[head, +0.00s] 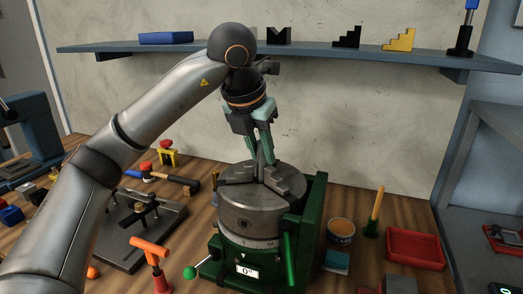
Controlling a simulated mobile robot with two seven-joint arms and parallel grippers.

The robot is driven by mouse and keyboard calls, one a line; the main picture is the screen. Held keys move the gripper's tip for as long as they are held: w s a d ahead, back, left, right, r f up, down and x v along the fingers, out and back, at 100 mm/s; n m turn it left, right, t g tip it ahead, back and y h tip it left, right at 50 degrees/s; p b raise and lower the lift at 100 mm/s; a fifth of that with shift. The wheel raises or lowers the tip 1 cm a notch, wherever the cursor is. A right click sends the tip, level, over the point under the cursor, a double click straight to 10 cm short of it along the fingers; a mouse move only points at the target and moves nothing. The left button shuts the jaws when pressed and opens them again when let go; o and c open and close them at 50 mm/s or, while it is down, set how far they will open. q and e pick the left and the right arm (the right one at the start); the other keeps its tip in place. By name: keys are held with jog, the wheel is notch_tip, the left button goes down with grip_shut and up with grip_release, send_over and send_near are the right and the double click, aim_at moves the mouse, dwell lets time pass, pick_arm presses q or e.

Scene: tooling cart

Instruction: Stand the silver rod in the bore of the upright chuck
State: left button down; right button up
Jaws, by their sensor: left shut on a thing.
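The chuck (250,214) is a grey metal cylinder with stepped jaws on top, set upright in a green base at the centre of the bench. My left gripper (265,156) reaches down from above, its pale green fingers just over the middle of the chuck. It is shut on the silver rod, which is mostly hidden by the fingers and hard to make out. The bore is hidden behind the fingertips and jaws, so I cannot tell whether the rod's lower end is in it. My right gripper is not in view.
A green lever (289,246) stands at the chuck's right front. A round tin (341,231), a yellow-handled tool (375,212) and a red tray (415,249) are to the right. An orange-handled tool (152,254) and a dark fixture plate (125,247) are left. A blue shelf (310,54) spans behind.

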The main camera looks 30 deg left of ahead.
pick_arm(q)
jog(key=shift+f, duration=0.2)
jog(key=c, duration=0.6)
grip_release()
jog(key=shift+f, duration=0.1)
jog(key=shift+o, duration=0.8)
jog(key=shift+d+r, duration=0.1)
jog(key=shift+r, duration=0.1)
